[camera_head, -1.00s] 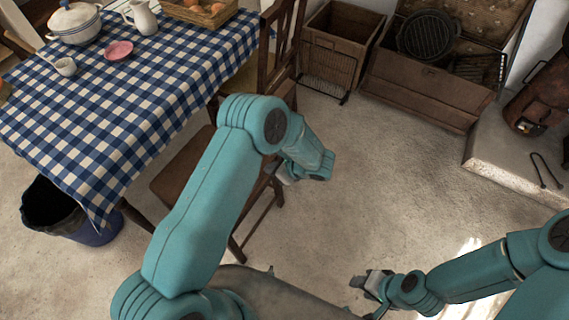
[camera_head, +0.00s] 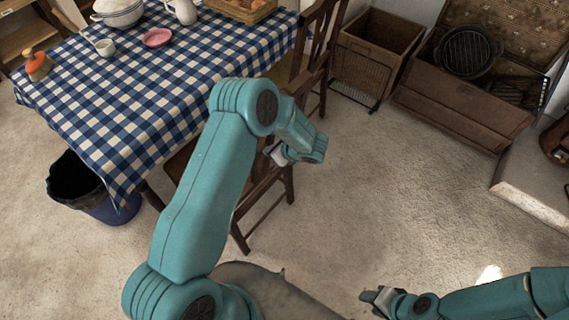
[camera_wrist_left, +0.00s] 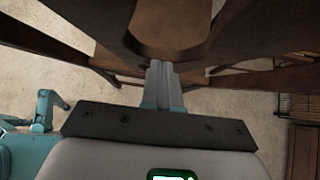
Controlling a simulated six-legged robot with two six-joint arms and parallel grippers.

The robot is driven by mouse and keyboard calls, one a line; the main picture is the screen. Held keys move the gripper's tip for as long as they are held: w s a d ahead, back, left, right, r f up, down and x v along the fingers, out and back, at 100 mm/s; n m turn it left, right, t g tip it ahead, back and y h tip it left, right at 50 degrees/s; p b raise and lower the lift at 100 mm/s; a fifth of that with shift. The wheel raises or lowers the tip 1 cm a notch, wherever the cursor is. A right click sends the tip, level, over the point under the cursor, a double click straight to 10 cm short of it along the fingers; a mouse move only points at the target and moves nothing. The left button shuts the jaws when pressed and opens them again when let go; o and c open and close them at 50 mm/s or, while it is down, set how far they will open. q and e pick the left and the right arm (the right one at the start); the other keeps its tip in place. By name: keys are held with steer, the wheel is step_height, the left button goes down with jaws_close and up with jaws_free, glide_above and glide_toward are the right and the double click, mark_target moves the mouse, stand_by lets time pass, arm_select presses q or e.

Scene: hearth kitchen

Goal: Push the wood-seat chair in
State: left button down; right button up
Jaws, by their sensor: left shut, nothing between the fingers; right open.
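The wood-seat chair (camera_head: 178,165) stands at the near right side of the table, its seat partly under the cloth and largely hidden by my left arm. Its legs (camera_head: 290,183) show to the right of the arm. My left gripper (camera_head: 272,154) is shut and empty at the chair's right side. In the left wrist view its fingertips (camera_wrist_left: 161,68) are close against the chair's dark wood frame (camera_wrist_left: 170,30); contact is not clear. My right gripper (camera_head: 372,298) is open, low at the bottom, away from the chair.
The table with a checked cloth (camera_head: 130,105) holds dishes and a basket. Another chair (camera_head: 318,45) stands further back. A dark bin (camera_head: 82,185) is beside the table at left. A wooden crate (camera_head: 372,45) and an open chest (camera_head: 455,105) line the back.

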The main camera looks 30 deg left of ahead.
arm_select(q)
steer(key=w+a+b, duration=0.2)
steer(key=a+b, duration=0.5)
steer(key=a, duration=1.8)
steer(key=shift+d+f+b, duration=0.1)
steer(key=shift+f+b, duration=0.05)
steer(key=shift+b, duration=0.15)
steer(key=d+f+b+v, duration=0.1)
steer(key=v, duration=1.2)
steer(key=shift+d+f, duration=0.35)
